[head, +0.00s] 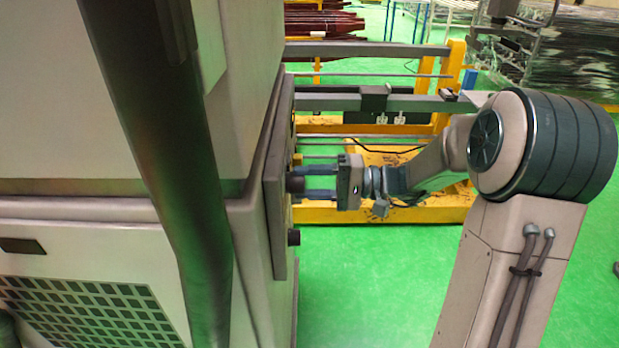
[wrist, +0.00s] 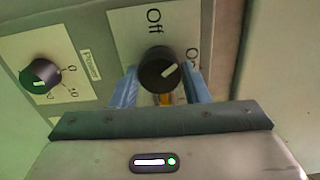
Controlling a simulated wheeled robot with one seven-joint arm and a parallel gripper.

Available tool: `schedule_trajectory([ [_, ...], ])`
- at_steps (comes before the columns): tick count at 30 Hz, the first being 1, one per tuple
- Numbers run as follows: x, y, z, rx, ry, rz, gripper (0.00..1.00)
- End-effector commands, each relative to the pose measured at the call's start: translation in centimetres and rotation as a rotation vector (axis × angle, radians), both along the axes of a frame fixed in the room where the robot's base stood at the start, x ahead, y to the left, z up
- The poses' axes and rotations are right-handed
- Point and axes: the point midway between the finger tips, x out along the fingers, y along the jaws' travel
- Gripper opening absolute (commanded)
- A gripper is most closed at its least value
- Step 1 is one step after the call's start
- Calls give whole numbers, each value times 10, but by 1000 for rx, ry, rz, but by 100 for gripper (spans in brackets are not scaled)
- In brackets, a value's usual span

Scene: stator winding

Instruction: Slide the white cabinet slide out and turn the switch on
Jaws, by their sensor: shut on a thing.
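The white cabinet (head: 255,225) fills the left of the head view, with a panel (head: 279,190) on its right side. The black switch knob (wrist: 158,70) has "Off" above it and "On" to its upper right in the wrist view. Its white mark points to the upper right, between the two labels and toward "On". My gripper (head: 310,182) has its blue fingers on either side of this knob and is shut on it. The knob also shows in the head view (head: 295,184). I cannot tell from these views how far the cabinet slide is out.
A second black knob (wrist: 40,77) with a number scale sits left of the switch. It sticks out lower on the panel in the head view (head: 293,237). A yellow frame with rails (head: 400,212) stands behind my arm. The green floor (head: 370,285) below my gripper is clear.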

Motion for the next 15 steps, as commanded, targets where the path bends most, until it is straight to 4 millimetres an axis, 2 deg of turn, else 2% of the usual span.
schedule_trajectory([
  [15, 0, 0, 2, 15, 453, -1, 19],
])
